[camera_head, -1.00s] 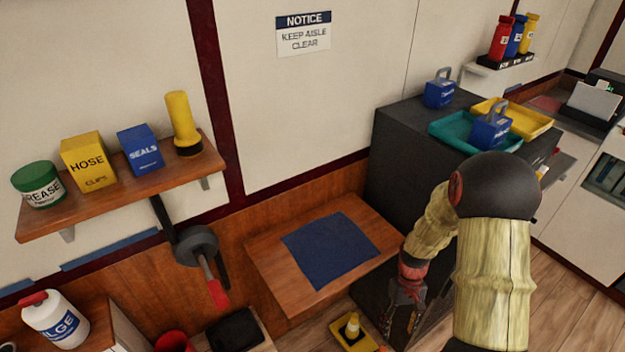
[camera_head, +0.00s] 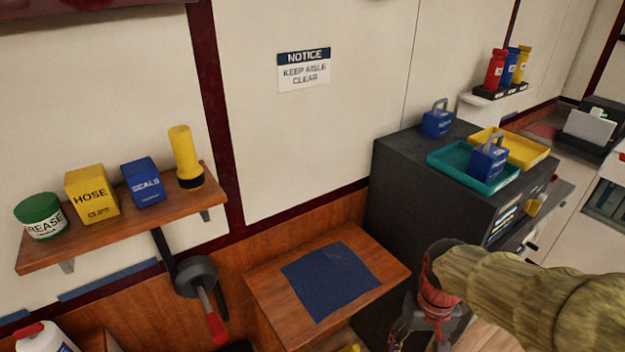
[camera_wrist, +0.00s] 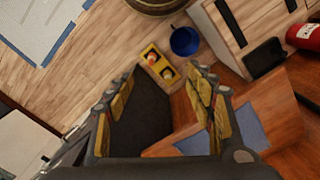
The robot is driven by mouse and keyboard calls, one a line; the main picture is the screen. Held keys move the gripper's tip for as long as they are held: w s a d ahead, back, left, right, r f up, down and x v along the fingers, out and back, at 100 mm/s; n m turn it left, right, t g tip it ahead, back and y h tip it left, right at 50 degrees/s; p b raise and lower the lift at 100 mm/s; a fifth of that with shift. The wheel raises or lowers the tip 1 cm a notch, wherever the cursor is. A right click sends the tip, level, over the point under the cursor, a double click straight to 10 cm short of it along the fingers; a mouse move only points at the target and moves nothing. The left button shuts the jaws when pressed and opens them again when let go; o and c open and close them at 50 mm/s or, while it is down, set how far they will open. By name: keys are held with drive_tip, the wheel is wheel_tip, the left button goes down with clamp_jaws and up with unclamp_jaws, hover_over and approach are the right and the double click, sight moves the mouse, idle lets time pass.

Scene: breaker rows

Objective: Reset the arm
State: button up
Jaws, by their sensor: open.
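My arm enters the head view at the lower right, in a pale yellow ribbed sleeve with a dark and red wrist. The wrist hangs in front of the dark cabinet (camera_head: 410,190), right of the wooden bench. My gripper is cut off by the bottom edge there. In the wrist view my gripper (camera_wrist: 163,95) is open, with its two yellow-padded fingers wide apart. Nothing is held between them. Beyond the fingers are the floor and a yellow tray with small items (camera_wrist: 158,65).
The wooden bench (camera_head: 265,295) with a blue mat (camera_head: 330,280) stands left of my wrist. Teal (camera_head: 445,160) and yellow (camera_head: 530,150) trays and blue padlocks top the cabinet. A wall shelf (camera_head: 130,225) holds several containers. A blue bucket (camera_wrist: 185,41) stands on the floor.

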drive_tip(key=s+a+r+t, duration=0.1)
drive_tip(key=s+r+t, duration=0.1)
drive_tip(key=r, duration=0.5)
drive_tip(key=s+a+r+n+t, duration=0.1)
drive_tip(key=s+r+t, duration=0.2)
drive_tip(key=r, duration=0.4)
drive_tip(key=shift+s+a+r+t+p, duration=0.2)
drive_tip(key=shift+s+r+t+p, duration=0.1)
drive_tip(key=shift+s+r+p, duration=0.1)
